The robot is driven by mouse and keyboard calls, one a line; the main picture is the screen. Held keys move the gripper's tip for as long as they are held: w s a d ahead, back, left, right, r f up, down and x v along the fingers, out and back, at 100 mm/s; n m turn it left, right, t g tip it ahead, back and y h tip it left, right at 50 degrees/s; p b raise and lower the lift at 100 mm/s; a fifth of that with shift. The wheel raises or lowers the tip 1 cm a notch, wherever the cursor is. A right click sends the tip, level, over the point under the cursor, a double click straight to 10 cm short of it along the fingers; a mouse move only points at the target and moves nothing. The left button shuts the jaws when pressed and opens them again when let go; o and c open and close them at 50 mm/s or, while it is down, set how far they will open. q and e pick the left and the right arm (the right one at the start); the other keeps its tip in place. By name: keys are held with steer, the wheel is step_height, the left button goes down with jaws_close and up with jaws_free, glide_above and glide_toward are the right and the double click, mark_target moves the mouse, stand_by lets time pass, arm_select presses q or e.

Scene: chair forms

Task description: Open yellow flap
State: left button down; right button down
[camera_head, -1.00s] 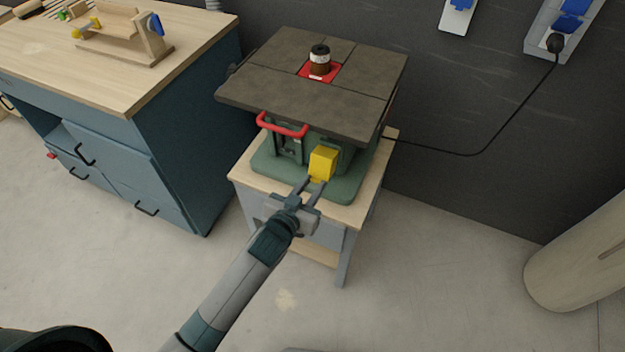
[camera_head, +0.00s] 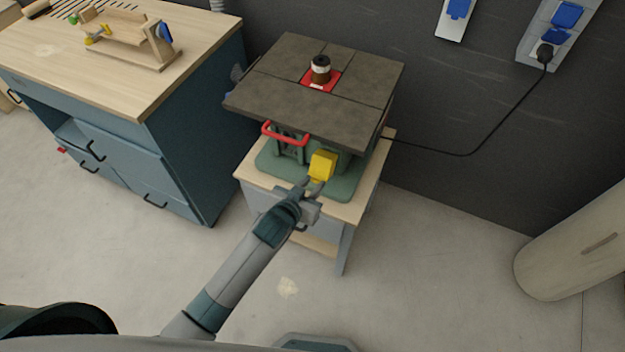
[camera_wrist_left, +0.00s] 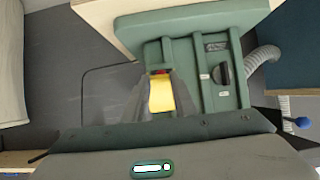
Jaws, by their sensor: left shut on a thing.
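The yellow flap (camera_head: 322,165) sits on the front of the green machine base (camera_head: 341,188), under the dark grey table top (camera_head: 315,88). My left gripper (camera_head: 315,184) reaches up to it from the lower left, with its fingers at the flap's lower edge. The left wrist view shows the yellow flap (camera_wrist_left: 161,95) between the grey fingers, with a small red part (camera_wrist_left: 160,72) beside its far end. The gripper is shut on the flap; the exact contact is partly hidden. My right gripper is not in view.
A red handle (camera_head: 285,133) juts out left of the flap. The machine stands on a wooden stand (camera_head: 345,211). A blue workbench (camera_head: 180,140) stands close on the left. A black cable (camera_head: 470,150) runs to the wall socket.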

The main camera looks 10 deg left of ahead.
arm_select(q)
steer(key=shift+w+r+p, duration=0.1)
steer(key=shift+r+p, duration=0.35)
steer(key=shift+r, duration=0.5)
steer(key=c, duration=1.4)
jaws_free()
steer(key=shift+c, duration=0.2)
steer(key=shift+f, duration=0.25)
steer(key=shift+s+a+r, duration=0.15)
steer(key=shift+s, duration=0.4)
steer(key=b+v, duration=0.3)
steer(key=v, duration=1.3)
steer(key=shift+s+r, duration=0.15)
